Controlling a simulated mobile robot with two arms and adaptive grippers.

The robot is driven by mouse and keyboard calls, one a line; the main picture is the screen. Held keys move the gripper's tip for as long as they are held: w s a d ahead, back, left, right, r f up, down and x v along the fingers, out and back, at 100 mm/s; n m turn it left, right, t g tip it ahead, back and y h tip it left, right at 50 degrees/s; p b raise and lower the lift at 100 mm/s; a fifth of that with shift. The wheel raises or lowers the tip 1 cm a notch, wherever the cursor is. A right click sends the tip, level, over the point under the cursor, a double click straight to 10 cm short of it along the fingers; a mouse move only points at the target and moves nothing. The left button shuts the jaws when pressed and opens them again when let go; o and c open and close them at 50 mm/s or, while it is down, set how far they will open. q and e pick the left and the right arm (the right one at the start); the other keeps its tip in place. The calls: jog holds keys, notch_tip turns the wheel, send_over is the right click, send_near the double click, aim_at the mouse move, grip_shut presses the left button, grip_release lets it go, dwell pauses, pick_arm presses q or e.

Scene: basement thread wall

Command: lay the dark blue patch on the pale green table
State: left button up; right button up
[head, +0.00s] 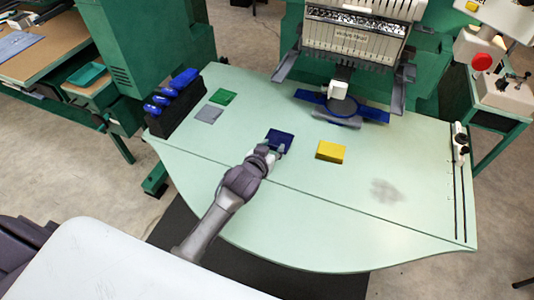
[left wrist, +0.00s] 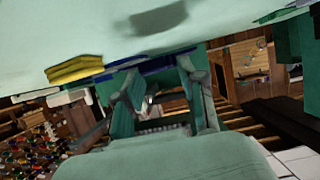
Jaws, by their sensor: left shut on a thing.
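The dark blue patch (head: 279,137) is over the middle of the pale green table (head: 330,215). My left gripper (head: 271,150) is shut on its near edge. In the left wrist view the patch (left wrist: 152,66) shows nearly edge-on as a dark blue strip at my left gripper's fingertips (left wrist: 160,75), close to the pale green tabletop (left wrist: 60,25). I cannot tell whether the patch touches the table. The gripper hides part of its near edge. My right gripper is not in view.
A green patch (head: 222,97) and a grey patch (head: 208,114) lie at the left, near a black rack (head: 175,110) with blue items. An embroidery machine (head: 355,35) stands behind. The front tabletop is clear.

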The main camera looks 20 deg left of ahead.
pick_arm(q)
notch_tip(320, 180, down, 3)
jog(key=shift+d+r+b, duration=0.1)
jog(key=shift+d+b, duration=0.05)
jog(key=shift+b, duration=0.8)
jog(key=shift+w, duration=0.15)
jog(key=shift+a, duration=0.25)
jog(key=shift+d, duration=0.15)
jog(key=shift+f, duration=0.55)
jog(key=shift+s, duration=0.2)
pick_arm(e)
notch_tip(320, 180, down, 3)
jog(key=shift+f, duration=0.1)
